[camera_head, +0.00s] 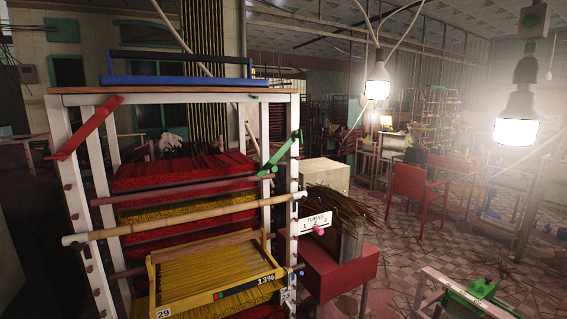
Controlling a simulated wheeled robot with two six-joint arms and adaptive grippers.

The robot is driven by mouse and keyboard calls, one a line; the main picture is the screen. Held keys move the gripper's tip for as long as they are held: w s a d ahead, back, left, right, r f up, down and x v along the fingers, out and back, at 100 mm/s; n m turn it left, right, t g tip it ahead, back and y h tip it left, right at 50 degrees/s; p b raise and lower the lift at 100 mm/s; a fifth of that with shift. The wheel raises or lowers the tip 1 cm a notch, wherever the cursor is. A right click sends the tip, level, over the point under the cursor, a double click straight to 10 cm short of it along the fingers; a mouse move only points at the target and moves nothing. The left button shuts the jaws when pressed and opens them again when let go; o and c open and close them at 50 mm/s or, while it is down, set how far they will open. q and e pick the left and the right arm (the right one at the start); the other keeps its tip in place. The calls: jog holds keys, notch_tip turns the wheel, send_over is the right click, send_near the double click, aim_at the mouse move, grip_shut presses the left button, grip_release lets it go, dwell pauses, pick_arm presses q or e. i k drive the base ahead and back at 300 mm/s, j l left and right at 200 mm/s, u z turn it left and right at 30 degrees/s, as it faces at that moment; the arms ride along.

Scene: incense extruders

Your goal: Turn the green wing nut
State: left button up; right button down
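A green wing-like piece (482,289) sits on top of a green block on a pale frame at the lower right. A long green lever-shaped piece (280,153) is on the right front post of the white rack. I cannot tell for certain which of these is the green wing nut. A small sign reading "TURNS" (316,220) is on the rack's right side, with a pink knob (318,230) at its lower edge. Neither of my grippers shows in this view.
The white rack (75,190) holds red and yellow incense bundles and a yellow tray (153,285) marked 29 and 13%. A red stand (340,275) with dark sticks is beside it. A red chair (407,190) stands farther back. Patterned floor (400,255) is open between.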

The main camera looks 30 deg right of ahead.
aim_at(299, 136)
jog(key=z, duration=0.95)
